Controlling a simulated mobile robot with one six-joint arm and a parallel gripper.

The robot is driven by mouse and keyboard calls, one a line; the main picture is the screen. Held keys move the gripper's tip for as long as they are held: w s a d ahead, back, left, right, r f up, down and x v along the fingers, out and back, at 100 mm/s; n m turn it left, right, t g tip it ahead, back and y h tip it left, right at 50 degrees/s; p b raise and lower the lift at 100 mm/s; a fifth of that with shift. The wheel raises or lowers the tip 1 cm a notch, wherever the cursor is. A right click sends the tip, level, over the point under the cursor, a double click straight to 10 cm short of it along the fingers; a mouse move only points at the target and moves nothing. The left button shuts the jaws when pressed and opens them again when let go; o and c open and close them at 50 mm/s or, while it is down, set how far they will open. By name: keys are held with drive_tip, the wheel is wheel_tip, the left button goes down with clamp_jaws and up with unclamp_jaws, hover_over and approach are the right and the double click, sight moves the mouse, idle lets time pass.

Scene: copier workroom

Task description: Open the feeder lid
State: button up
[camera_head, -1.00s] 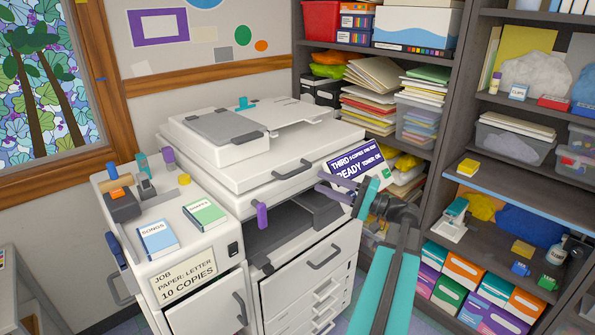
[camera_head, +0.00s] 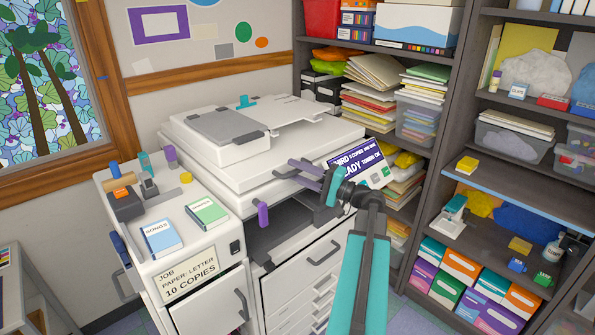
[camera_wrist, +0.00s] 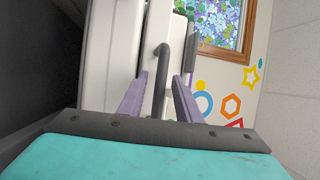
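The copier's top unit (camera_head: 262,185) is white, with a document feeder whose grey top panel (camera_head: 224,127) lies flat and closed. A small dark handle (camera_head: 249,137) sits at the panel's front edge. A longer dark bar handle (camera_head: 284,174) is on the front of the wide lid below the feeder. My gripper (camera_head: 293,171) is at this bar handle and partly covers it. In the wrist view, my gripper's purple fingers (camera_wrist: 160,82) are spread, with the dark bar handle (camera_wrist: 162,65) between them. I see gaps beside the bar, so it does not look clamped.
A tilted display panel (camera_head: 372,162) is close behind my wrist, partly covered. A purple lever (camera_head: 263,215) stands below the lid, near an open dark bay. A side counter (camera_head: 190,252) holds books and small tools. Shelves (camera_head: 428,190) stand to the right.

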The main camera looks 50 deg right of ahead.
clamp_jaws()
drive_tip(key=shift+r, duration=0.1)
